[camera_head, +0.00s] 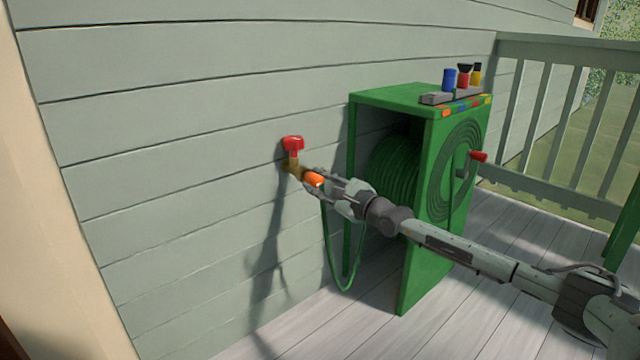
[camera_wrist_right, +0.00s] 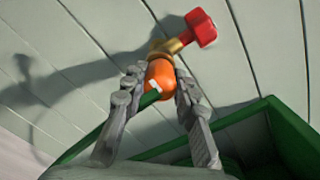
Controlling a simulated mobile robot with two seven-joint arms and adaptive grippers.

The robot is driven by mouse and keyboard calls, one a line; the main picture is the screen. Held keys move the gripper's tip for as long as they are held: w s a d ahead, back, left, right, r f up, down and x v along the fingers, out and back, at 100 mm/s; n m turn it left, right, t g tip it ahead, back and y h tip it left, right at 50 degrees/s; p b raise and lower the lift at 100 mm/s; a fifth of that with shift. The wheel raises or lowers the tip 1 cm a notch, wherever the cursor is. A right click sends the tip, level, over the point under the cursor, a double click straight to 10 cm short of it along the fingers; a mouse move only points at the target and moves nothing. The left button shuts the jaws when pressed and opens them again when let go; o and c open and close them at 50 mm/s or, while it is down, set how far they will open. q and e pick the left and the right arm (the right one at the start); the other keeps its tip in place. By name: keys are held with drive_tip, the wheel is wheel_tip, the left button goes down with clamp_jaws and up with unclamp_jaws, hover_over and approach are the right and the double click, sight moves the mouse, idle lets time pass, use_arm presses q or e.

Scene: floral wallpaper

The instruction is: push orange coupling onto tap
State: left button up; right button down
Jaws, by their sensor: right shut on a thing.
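The tap is brass with a red handle (camera_head: 292,143) and sticks out of the clapboard wall. Its brass body (camera_head: 293,163) also shows in the right wrist view (camera_wrist_right: 168,46). The orange coupling (camera_head: 314,179) is on the end of a green hose and sits at the tap's outlet. In the right wrist view the coupling (camera_wrist_right: 160,75) appears to meet the brass spout; how far it is seated I cannot tell. My right gripper (camera_head: 322,184) is shut on the coupling, one finger on each side. My left gripper is not in view.
A green hose reel cabinet (camera_head: 395,97) stands right of the tap, with several small coloured items and a grey tray (camera_head: 437,98) on top. The hose (camera_head: 346,288) hangs in a loop below my right gripper. A railing (camera_head: 560,120) closes the deck behind.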

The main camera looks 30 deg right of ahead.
drive_tip(key=shift+w, duration=0.25)
drive_tip(key=c, duration=1.1)
unclamp_jaws()
drive_tip(key=shift+s+f, duration=0.15)
drive_tip(key=shift+s, duration=0.45)
drive_tip(key=s, duration=0.3)
drive_tip(key=s+d, duration=0.1)
drive_tip(key=s, duration=0.3)
drive_tip(key=s+d, duration=0.1)
drive_tip(key=s, duration=0.2)
drive_tip(key=shift+s, duration=0.3)
drive_tip(key=shift+d, duration=0.1)
